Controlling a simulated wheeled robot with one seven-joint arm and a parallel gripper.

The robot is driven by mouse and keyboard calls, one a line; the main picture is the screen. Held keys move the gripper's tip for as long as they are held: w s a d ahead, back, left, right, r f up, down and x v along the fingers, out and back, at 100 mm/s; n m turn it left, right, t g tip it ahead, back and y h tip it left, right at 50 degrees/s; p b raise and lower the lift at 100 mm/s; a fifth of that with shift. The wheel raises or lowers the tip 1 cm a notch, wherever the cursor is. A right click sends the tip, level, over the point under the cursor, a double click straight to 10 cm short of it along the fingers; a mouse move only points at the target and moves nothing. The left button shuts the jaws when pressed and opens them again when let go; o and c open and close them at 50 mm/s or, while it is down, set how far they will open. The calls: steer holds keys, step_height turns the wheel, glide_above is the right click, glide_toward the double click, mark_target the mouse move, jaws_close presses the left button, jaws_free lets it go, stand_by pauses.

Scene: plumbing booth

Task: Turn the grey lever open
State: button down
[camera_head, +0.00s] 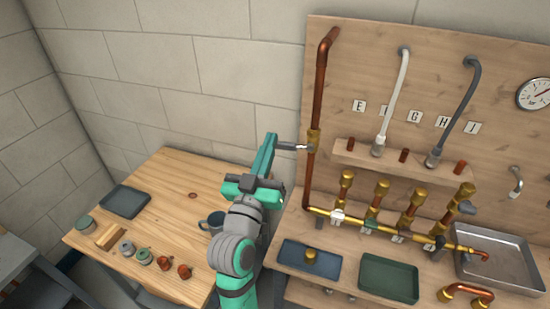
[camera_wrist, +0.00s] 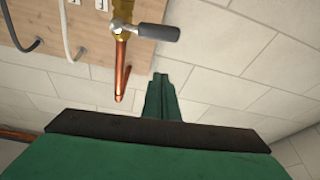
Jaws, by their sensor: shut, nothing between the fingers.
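The grey lever (camera_head: 291,146) sits on a brass valve (camera_head: 313,141) on the tall copper pipe (camera_head: 319,95) at the board's left edge. It points left, across the pipe. In the wrist view the grey lever (camera_wrist: 159,33) sticks out to the right from the brass valve, beyond my fingertips in the picture. My green gripper (camera_head: 270,142) is just left of the lever's free end in the head view. Its fingers are together and empty, as the wrist view (camera_wrist: 160,82) also shows. The wrist view shows a gap between fingertips and lever; the head view cannot settle contact.
A brass manifold (camera_head: 387,230) with several upright valves runs low along the board, right of my arm. A metal tray (camera_head: 497,259) stands at the far right. The wooden table (camera_head: 177,203) at left holds a mug (camera_head: 213,222) and small parts. The wall left of the lever is clear.

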mark_target(293, 146)
steer(key=shift+w+d+f, duration=0.6)
steer(key=shift+w+f, duration=0.15)
steer(key=shift+w+d+f, duration=0.55)
steer(key=shift+w+f, duration=0.15)
steer(key=shift+w, duration=0.05)
